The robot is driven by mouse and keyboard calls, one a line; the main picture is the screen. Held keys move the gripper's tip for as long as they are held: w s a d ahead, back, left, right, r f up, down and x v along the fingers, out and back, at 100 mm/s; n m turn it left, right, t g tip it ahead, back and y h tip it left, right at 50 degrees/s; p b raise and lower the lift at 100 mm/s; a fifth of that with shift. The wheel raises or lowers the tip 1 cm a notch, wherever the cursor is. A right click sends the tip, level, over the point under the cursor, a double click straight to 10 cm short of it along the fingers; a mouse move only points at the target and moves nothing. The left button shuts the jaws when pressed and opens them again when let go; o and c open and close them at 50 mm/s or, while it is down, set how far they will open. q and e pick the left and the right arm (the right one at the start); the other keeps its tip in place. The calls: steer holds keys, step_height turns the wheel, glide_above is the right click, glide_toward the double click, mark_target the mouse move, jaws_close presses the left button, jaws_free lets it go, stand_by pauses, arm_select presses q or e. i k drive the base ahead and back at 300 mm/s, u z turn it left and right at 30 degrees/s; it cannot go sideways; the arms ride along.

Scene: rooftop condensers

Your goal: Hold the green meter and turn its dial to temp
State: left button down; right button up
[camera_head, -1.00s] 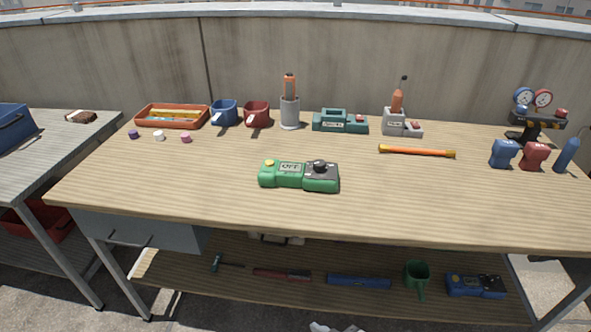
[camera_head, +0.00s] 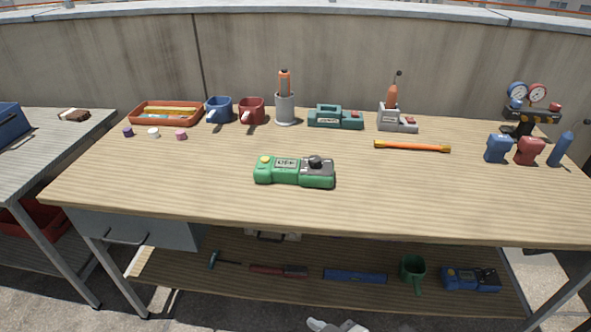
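The green meter (camera_head: 294,172) lies flat on the wooden workbench (camera_head: 330,212), near its front middle. Its display (camera_head: 286,163) reads OFF. Its dark dial (camera_head: 316,162) is on the right part of the meter, and a yellow button (camera_head: 265,160) is at its left end. The marks around the dial are too small to read. Nothing touches the meter.
An orange-yellow bar (camera_head: 412,146) lies to the right. A blue meter (camera_head: 470,278) is on the lower shelf. The bench around the green meter is clear.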

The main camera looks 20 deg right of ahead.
mark_target(314, 161)
steer(key=k, duration=0.55)
steer(key=u, duration=0.35)
steer(key=i, duration=0.75)
steer(key=z, duration=0.7)
steer(key=i, duration=0.55)
steer(key=z, duration=0.65)
